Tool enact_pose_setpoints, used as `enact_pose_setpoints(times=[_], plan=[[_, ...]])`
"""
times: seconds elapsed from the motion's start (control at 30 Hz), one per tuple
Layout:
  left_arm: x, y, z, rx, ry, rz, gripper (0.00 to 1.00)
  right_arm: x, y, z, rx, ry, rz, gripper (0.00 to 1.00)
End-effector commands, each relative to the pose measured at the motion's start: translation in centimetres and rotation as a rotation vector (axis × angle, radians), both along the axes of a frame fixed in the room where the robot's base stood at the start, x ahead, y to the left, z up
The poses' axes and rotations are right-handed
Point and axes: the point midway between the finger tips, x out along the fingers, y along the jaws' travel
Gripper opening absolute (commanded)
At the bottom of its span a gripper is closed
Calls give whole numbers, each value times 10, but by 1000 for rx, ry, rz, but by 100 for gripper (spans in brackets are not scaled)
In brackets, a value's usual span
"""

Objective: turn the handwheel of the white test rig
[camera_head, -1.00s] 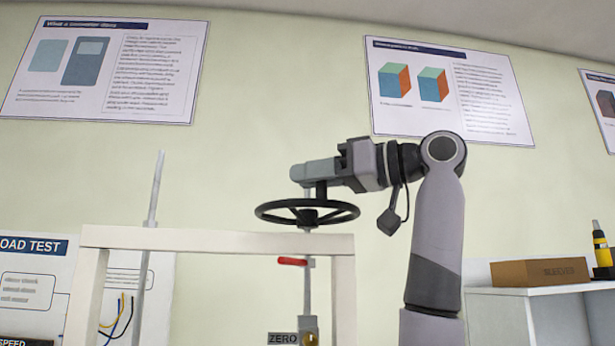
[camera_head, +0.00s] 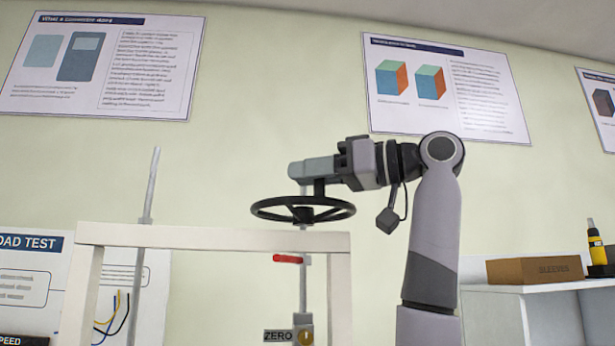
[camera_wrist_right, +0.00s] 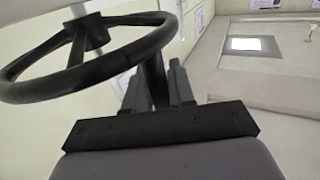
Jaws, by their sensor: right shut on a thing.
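The white test rig (camera_head: 215,239) is a pale frame with a black handwheel (camera_head: 268,209) lying roughly flat above its top bar. The wheel has several spokes and a central hub on a thin vertical shaft. My right gripper (camera_head: 308,170) reaches in from the right just above the wheel. It is shut on the wheel's upright handle (camera_head: 320,187), which stands on the far part of the rim. In the right wrist view the handwheel (camera_wrist_right: 97,77) fills the upper left, and the dark handle (camera_wrist_right: 155,80) rises between the fingers. My left gripper is out of view.
A red piece (camera_head: 288,259) sits on the shaft below the wheel, above a ZERO label (camera_head: 278,336). A grey rod (camera_head: 150,200) stands at the rig's left.

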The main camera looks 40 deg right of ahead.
Motion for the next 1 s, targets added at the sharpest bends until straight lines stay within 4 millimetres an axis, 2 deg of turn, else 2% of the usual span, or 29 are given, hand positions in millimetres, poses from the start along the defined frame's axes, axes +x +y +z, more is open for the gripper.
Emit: enact_pose_setpoints(times=[0.03, 0.37, 0.4, 0.43, 0.47, 0.87, 1.0], plan=[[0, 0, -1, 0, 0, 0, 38, -5, 4, 0, -8, -3, 14, 0], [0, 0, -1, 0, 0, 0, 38, -5, 4, 0, -8, -3, 14, 0], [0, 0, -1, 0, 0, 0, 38, -5, 4, 0, -8, -3, 14, 30], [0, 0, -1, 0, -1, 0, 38, -5, 4, 0, -8, -3, 13, 40], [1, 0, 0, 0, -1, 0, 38, -5, 3, 0, -8, -3, 12, 44], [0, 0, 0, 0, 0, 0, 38, -3, 2, 0, -5, 0, 8, 44], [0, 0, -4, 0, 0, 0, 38, -12, -3, -1, -4, -3, 6, 44]])
